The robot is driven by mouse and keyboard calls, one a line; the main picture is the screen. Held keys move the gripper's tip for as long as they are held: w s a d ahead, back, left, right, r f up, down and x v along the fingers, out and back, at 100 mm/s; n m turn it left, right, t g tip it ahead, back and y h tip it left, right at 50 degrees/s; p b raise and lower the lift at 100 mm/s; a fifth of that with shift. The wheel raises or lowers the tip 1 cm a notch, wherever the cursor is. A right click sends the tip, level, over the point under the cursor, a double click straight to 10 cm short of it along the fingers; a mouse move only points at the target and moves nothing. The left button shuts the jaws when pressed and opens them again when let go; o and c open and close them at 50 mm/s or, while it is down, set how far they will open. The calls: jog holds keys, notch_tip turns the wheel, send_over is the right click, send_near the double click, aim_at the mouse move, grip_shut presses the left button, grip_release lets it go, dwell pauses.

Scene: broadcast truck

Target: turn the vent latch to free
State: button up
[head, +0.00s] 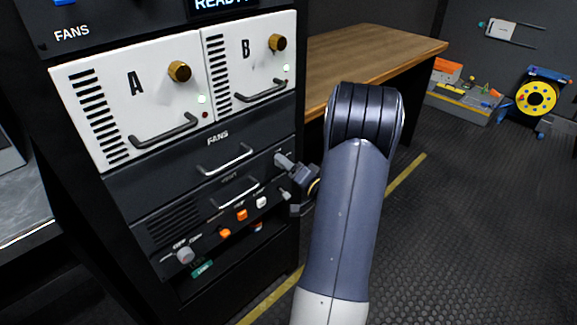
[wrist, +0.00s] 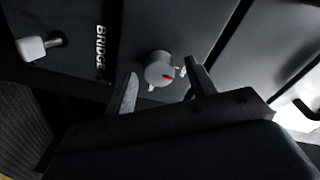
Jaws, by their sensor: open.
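In the wrist view, a round grey knob with a red mark (wrist: 159,70), likely the vent latch, sits on a dark panel. My gripper (wrist: 161,74) is open, with one finger on each side of the knob; I cannot tell whether either touches it. The red mark points to the right in the wrist view. I cannot read any free or locked marking.
The white switch (wrist: 32,47) stands beside the BRIDGE label (wrist: 101,45). Orange buttons (head: 242,214) and a grey knob (head: 185,255) are lower on the rack. Drawer handles (head: 225,160) stick out nearby.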

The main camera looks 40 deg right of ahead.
jog(key=c, duration=1)
jog(key=shift+o, duration=0.2)
jog(key=shift+f+m+b, duration=0.1)
jog(key=shift+m+b, duration=0.25)
jog(key=shift+m, duration=0.05)
jog(key=m+b, duration=0.1)
jog(key=m, duration=0.7)
jog(key=m+g+y+b, duration=0.1)
jog(key=m, duration=0.7)
jog(key=shift+d, duration=0.1)
jog(key=shift+m, duration=0.3)
